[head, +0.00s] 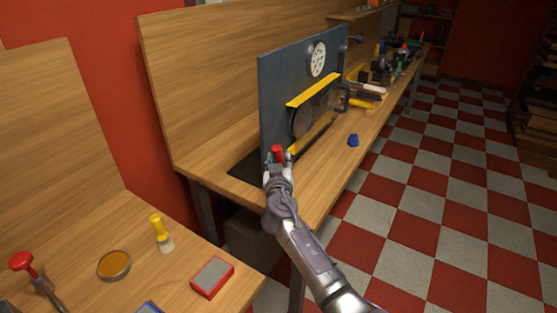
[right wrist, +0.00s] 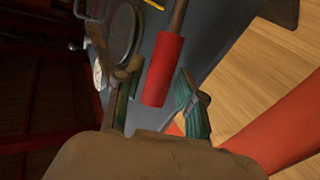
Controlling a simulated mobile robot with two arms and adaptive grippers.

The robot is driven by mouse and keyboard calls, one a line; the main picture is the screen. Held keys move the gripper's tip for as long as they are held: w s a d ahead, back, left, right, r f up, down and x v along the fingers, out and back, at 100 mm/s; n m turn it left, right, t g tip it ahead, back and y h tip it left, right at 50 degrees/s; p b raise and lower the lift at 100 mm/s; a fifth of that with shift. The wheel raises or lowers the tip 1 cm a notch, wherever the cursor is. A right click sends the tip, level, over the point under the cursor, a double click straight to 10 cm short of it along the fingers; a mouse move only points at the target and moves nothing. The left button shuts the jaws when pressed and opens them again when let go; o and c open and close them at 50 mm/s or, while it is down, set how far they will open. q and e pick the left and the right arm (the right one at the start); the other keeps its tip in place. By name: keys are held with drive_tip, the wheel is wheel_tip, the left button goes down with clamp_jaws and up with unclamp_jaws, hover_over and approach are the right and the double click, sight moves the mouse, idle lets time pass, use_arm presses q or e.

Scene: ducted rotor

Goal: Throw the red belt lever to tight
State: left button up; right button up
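The red belt lever (head: 278,152) stands at the near lower end of the upright blue-grey panel (head: 273,98). In the right wrist view its red cylindrical grip (right wrist: 163,70) sits on a brown metal rod. My right gripper (head: 279,158) is at the lever. In the right wrist view its two fingers (right wrist: 157,78) are apart, one on each side of the red grip, with a gap showing on both sides. The gripper hides the lower part of the lever in the head view. My left gripper is in neither view.
The panel carries a yellow guard (head: 314,91), dark round pulleys (head: 301,122) and a white dial (head: 317,59). A blue knob-like piece (head: 353,140) lies on the bench to the right. A nearer table holds a yellow-handled brush (head: 157,228) and a red-edged block (head: 212,276).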

clamp_jaws()
drive_tip(key=shift+w+d+r+p, duration=0.15)
drive_tip(key=shift+r+p, duration=0.1)
drive_tip(key=shift+p, duration=0.35)
drive_tip(key=w+g+p, duration=0.1)
drive_tip(key=p, duration=0.1)
drive_tip(key=d+r+m+g+p, duration=0.1)
drive_tip(key=p, duration=0.1)
drive_tip(key=w+m+g+p, duration=0.1)
drive_tip(key=p, duration=0.2)
drive_tip(key=shift+w+d+r+g+y, duration=0.15)
drive_tip(key=shift+w+d+g+y, duration=0.15)
drive_tip(key=shift+w+d, duration=0.1)
drive_tip(key=shift+w+d+f+m+g+y+p, duration=0.2)
drive_tip(key=shift+w+d+m+g+y+p, duration=0.1)
drive_tip(key=shift+w+d+g+p, duration=0.2)
drive_tip(key=shift+w+d+f+m+g+y+p, duration=0.2)
drive_tip(key=shift+w+d+m+g+p, duration=0.15)
drive_tip(key=shift+g+p, duration=0.25)
drive_tip(key=shift+a, duration=0.1)
